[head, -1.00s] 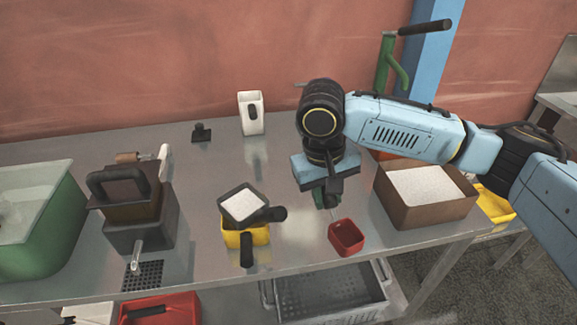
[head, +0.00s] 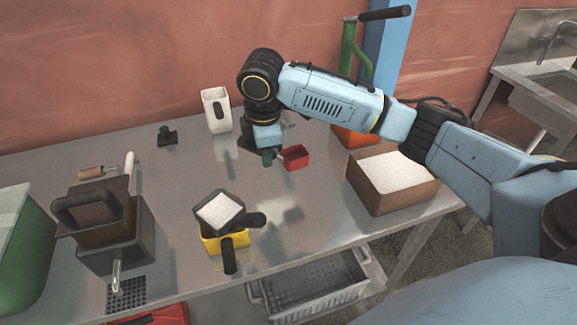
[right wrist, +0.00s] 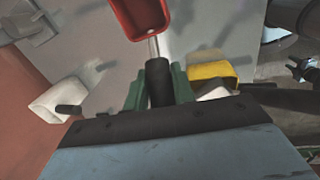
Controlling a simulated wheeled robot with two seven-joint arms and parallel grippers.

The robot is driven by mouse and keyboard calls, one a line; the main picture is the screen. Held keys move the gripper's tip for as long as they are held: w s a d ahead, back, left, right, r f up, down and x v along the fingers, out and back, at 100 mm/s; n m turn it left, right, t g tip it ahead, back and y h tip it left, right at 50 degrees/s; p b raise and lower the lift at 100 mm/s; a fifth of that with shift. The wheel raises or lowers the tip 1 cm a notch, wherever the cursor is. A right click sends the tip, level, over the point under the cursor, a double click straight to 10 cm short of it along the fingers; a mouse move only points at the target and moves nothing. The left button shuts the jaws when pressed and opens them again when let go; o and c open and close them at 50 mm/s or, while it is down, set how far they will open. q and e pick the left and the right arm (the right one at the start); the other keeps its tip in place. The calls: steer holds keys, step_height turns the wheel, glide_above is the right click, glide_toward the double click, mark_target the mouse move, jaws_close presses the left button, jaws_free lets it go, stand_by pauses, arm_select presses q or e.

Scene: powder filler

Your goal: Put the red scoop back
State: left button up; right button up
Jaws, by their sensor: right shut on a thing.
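The red scoop (head: 295,157) is a small square cup on a short metal shank with a black handle. My right gripper (head: 268,157) is shut on its handle, over the back middle of the steel table. In the right wrist view the cup (right wrist: 142,14) points away from me and the black handle sits between the green fingers of the gripper (right wrist: 159,85). The cup appears empty. I cannot tell whether the scoop touches the table. My left gripper is not in view.
A brown box of white powder (head: 395,205) is to the right.

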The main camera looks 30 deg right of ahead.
steer(key=w+d+n+y+p, duration=0.1)
steer(key=w+d+n+p, duration=0.2)
steer(key=n, duration=0.5)
steer(key=f, duration=0.3)
steer(key=f+b, duration=0.1)
steer(key=f, duration=0.2)
steer(key=d+f, duration=0.1)
steer(key=f, duration=0.3)
steer(key=shift+s+b, duration=0.1)
steer(key=shift+b, duration=0.3)
steer(key=shift+f, duration=0.1)
steer(key=o, duration=1)
steer(key=r, duration=0.4)
steer(key=s+r, duration=0.1)
steer(key=r, duration=0.7)
steer(key=shift+s+d+p, duration=0.35)
steer(key=shift+s, duration=0.05)
